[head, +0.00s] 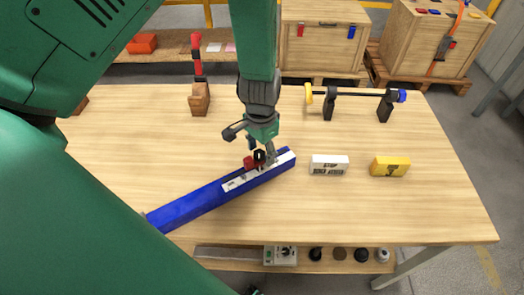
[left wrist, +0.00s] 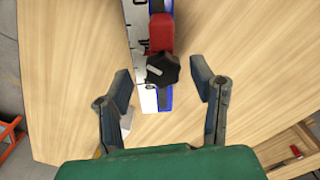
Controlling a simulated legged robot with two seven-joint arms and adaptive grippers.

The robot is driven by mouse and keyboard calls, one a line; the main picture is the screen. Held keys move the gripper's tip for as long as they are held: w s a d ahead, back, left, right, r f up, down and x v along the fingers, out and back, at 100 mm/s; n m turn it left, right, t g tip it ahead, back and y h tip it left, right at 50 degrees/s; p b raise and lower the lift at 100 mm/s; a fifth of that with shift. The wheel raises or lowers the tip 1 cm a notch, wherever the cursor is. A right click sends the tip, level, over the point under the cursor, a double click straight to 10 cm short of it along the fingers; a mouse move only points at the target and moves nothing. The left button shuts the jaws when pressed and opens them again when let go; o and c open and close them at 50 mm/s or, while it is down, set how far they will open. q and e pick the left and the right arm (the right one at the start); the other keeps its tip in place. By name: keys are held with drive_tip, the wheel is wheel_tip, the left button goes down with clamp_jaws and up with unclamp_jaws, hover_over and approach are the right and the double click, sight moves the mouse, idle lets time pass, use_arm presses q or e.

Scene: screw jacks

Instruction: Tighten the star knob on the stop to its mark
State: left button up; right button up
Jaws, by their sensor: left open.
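The black star knob (head: 259,155) sits on the red stop (head: 249,163) near the right end of the blue rail (head: 190,207), which carries a white scale. In the left wrist view the knob (left wrist: 163,69) has a pale line on its left side, and the red stop (left wrist: 160,32) is just above it. I cannot make out its mark clearly. My left gripper (head: 252,146) is open over the knob. In the left wrist view its fingers (left wrist: 161,80) stand on both sides of the knob with gaps, not touching it.
A white block (head: 329,165) and a yellow block (head: 390,166) lie right of the rail. A black bar on two stands (head: 357,94) is behind them. A wooden block with a red-and-black upright (head: 198,98) stands at the back left. The table's front right is clear.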

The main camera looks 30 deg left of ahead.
use_arm(q)
drive_tip(key=shift+a+f, duration=0.3)
drive_tip(key=shift+a, duration=0.15)
drive_tip(key=shift+d, duration=0.2)
drive_tip(key=c, duration=1.2)
drive_tip(key=shift+o, duration=0.3)
drive_tip(key=shift+d, duration=0.1)
drive_tip(key=shift+d+r+n+p, duration=0.1)
drive_tip(key=shift+r+n+p, duration=0.1)
drive_tip(key=shift+n+p, duration=0.3)
use_arm(e)
drive_tip(key=shift+a+r, duration=0.15)
drive_tip(key=shift+r, duration=0.35)
use_arm(q)
drive_tip(key=shift+a+f, duration=0.15)
drive_tip(key=shift+a, duration=0.05)
use_arm(e)
drive_tip(key=shift+a, duration=0.15)
use_arm(q)
drive_tip(key=o, duration=1.1)
drive_tip(key=shift+o, duration=0.2)
drive_tip(key=shift+d, duration=0.1)
use_arm(e)
drive_tip(key=shift+s, duration=0.15)
